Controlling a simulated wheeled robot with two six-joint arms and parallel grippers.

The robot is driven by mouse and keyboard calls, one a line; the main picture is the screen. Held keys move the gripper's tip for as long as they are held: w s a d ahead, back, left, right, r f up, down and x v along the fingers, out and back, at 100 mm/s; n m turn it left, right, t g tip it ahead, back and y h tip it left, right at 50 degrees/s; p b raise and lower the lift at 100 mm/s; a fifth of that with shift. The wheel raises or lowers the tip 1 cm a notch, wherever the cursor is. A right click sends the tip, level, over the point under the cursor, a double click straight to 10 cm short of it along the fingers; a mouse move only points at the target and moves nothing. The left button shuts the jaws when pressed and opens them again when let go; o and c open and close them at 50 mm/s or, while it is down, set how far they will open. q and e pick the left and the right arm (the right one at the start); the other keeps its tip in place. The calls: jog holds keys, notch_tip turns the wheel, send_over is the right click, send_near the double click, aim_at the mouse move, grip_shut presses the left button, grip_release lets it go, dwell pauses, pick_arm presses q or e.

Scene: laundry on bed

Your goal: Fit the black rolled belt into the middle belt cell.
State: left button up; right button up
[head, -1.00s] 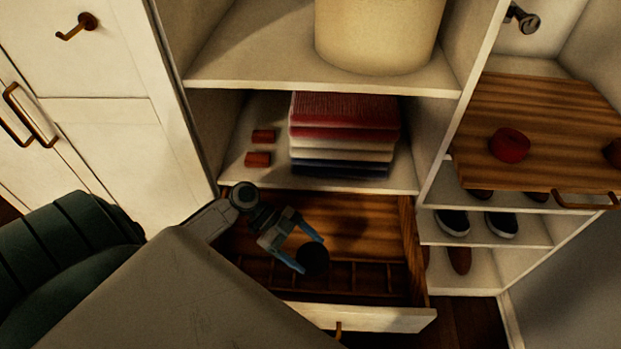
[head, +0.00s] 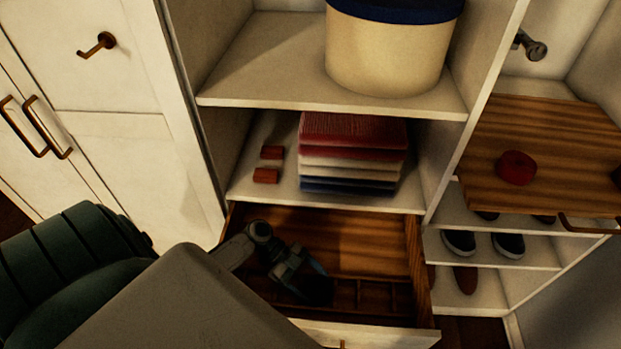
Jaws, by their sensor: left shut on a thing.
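My left gripper (head: 314,284) reaches down into the open wooden drawer (head: 370,250). It is shut on the black rolled belt (head: 318,291), a dark round shape that is hard to make out in the shadow between the fingers. The belt is over or in the row of small divided belt cells (head: 372,296) along the front of the drawer. The arm and gripper hide the cells to the left, and I cannot tell which cell the belt is at or whether it touches the bottom. My right gripper is not in view.
Folded clothes (head: 352,152) and two small red-brown blocks (head: 265,176) lie on the shelf above the drawer. A lidded cream bin (head: 388,50) stands higher. At right are a wooden board (head: 545,140) bearing a red roll (head: 516,167), and shelves with shoes (head: 508,244).

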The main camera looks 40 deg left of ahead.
pick_arm(q)
jog(key=o, duration=1)
jog(key=shift+o, duration=0.2)
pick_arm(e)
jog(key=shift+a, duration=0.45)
pick_arm(q)
jog(key=shift+r+p, duration=0.15)
jog(key=shift+p, duration=0.15)
jog(key=b+v, duration=0.2)
jog(key=v, duration=0.4)
jog(key=shift+a, duration=0.35)
jog(key=shift+s+a+r, duration=0.1)
jog(key=shift+a+r, duration=0.15)
jog(key=shift+a, duration=0.1)
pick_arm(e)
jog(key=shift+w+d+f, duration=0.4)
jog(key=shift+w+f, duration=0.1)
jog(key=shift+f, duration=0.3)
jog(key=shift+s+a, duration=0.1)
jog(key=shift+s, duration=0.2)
